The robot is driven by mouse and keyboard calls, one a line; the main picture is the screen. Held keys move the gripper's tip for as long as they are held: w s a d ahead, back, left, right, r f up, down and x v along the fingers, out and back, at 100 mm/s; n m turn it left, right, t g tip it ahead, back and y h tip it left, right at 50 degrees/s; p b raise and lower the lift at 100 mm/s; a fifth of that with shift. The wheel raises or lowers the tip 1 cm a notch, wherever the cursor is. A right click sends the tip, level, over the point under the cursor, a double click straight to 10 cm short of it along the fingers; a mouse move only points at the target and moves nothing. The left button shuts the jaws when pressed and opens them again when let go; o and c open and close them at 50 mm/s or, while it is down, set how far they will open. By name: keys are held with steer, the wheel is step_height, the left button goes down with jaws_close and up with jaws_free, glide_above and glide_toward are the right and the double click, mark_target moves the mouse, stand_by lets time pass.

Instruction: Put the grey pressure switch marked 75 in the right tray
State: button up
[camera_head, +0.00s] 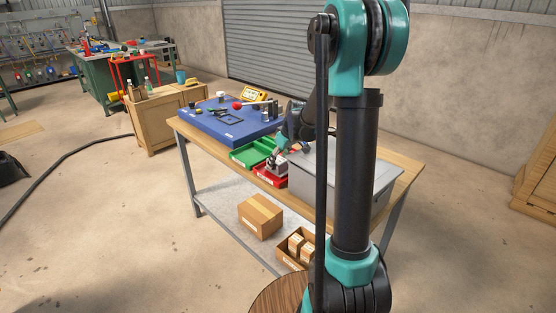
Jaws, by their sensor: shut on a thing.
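My gripper (277,160) is small in the view and reaches down over the red tray (262,178) on the workbench. It is shut on a small grey thing (280,169), which looks like the grey pressure switch. Its marking is too small to read. I cannot tell whether the grey thing touches the tray floor. A green tray (244,157) lies beside the red one, to its upper left. My arm hides part of the bench.
A blue mat (205,127) with several small parts covers the bench's left end. A yellow device (255,95) stands behind it. A large grey box (318,180) stands close to the right of the red tray. Cardboard boxes (260,215) sit on the lower shelf.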

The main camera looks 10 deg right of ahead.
steer(key=o, duration=1.6)
steer(key=v, duration=1.3)
steer(key=shift+w+a+r, duration=0.2)
